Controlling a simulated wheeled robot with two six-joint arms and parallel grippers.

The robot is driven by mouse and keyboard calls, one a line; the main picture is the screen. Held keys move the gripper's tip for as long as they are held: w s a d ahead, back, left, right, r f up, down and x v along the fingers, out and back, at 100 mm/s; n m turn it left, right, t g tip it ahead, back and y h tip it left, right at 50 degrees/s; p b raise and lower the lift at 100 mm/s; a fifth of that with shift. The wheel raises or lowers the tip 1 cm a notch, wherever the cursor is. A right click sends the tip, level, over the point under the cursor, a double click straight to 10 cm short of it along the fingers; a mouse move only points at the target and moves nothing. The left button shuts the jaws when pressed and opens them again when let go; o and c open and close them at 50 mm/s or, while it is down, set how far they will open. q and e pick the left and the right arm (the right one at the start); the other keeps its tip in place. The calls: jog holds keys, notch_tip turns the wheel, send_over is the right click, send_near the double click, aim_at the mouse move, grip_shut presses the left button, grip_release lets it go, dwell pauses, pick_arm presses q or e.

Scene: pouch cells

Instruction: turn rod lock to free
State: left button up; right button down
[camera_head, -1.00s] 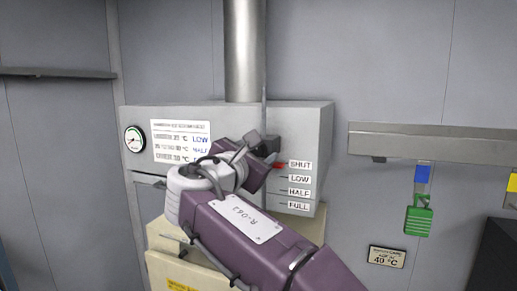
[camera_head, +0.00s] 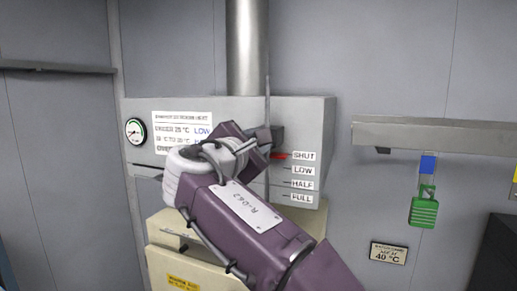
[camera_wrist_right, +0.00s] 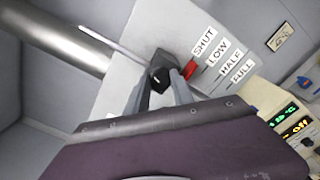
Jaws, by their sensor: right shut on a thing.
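My right gripper (camera_wrist_right: 160,92) is shut on a small dark lock knob (camera_wrist_right: 159,76), with a grey finger on each side of it in the wrist view. In the head view the right gripper (camera_head: 268,146) is at the front of the grey box (camera_head: 315,125), and the wrist hides most of the knob. A thin rod (camera_head: 267,102) runs up past the box. A red pointer (camera_head: 280,157) stands at the SHUT label (camera_head: 304,156), above LOW, HALF and FULL. My left gripper is not in view.
A thick metal pipe (camera_head: 246,50) rises from the box. A gauge (camera_head: 136,131) and a printed sign (camera_head: 182,120) are on its left front.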

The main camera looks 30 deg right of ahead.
jog(key=shift+f+m+b, duration=0.15)
jog(key=shift+m+b, duration=1.25)
jog(key=shift+m, duration=2.1)
jog(key=shift+f+m+b, duration=0.1)
jog(key=shift+m+b, duration=1.25)
jog(key=shift+m, duration=2.45)
jog(key=c, duration=1.1)
grip_release()
jog(key=b+v, duration=0.1)
jog(key=v, duration=0.8)
jog(key=shift+b, duration=0.3)
